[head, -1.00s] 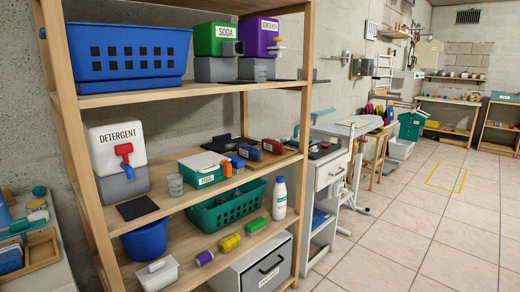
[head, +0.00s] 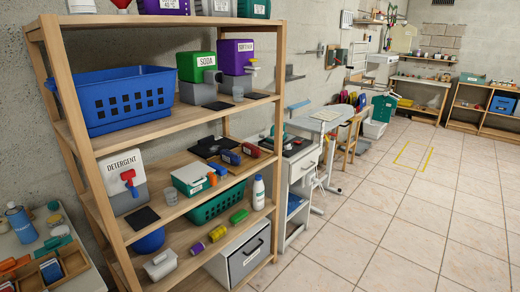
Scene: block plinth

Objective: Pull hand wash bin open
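A white and grey bin (head: 240,262) with a dark handle and a small label on its front sits at the lower right of the wooden shelf unit, in the head view. Its label is too small to read, so I cannot tell for sure that it is the hand wash bin. It looks shut. Its lower part is close to the shelf unit's front right post. Neither of my grippers is in view.
The wooden shelf unit (head: 108,195) holds a blue basket (head: 125,103), a detergent dispenser (head: 122,180), a green basket (head: 210,207) and a white bottle (head: 258,192). A white cabinet (head: 302,180) stands beyond it. The tiled floor (head: 390,235) at the right is clear.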

